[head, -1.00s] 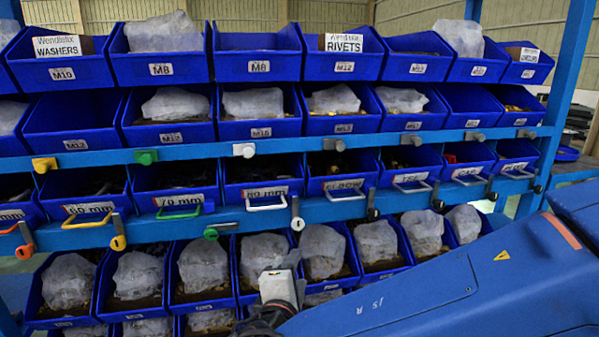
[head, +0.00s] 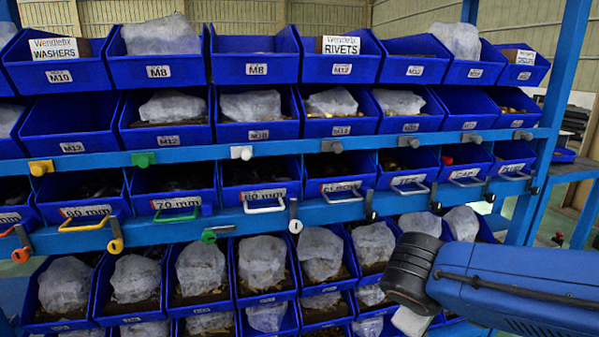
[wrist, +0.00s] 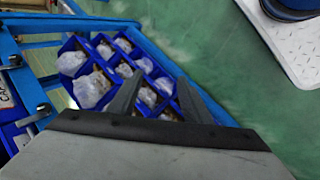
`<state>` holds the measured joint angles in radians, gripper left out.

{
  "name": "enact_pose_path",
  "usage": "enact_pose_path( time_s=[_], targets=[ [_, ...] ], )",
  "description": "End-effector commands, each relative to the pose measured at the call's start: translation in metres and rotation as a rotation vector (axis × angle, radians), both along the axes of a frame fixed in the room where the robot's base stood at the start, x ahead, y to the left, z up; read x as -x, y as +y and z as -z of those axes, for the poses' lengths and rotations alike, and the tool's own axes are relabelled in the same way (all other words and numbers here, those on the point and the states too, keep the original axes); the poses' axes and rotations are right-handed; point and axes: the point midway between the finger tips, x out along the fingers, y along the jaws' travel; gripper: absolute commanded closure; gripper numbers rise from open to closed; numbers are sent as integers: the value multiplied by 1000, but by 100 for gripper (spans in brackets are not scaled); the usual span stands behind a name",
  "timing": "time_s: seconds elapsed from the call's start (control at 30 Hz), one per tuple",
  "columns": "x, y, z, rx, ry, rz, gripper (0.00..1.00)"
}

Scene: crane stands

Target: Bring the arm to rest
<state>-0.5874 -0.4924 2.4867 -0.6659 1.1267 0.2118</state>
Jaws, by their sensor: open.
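My arm (head: 500,285) is blue and reaches in from the right edge of the head view. It ends in a dark, rounded joint in front of the lower right bins. My gripper is mostly hidden behind that joint in the head view. In the wrist view my gripper (wrist: 158,92) shows two dark fingers spread apart with nothing held between them. Beyond the fingers lie blue bins and open green floor, at some distance.
A blue rack (head: 340,208) carries rows of blue bins, many with clear bags and labels. Coloured handles (head: 265,208) and knobs stick out from its bars. Green floor (wrist: 195,45) is clear beside it. A white ridged plate (wrist: 285,40) is at upper right.

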Motion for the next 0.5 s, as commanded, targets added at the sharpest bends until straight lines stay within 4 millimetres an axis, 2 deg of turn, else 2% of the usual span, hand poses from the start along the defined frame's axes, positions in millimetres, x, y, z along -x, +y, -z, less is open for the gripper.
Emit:
enact_pose_path(
  time_s=[0.03, 0.2, 0.5],
  targets=[
    [7, -8, 1, -39, 5, 42, 56],
    [27, -21, 7, -174, 16, 156, 56],
    [56, -29, 8, -418, -20, 341, 56]
  ],
)
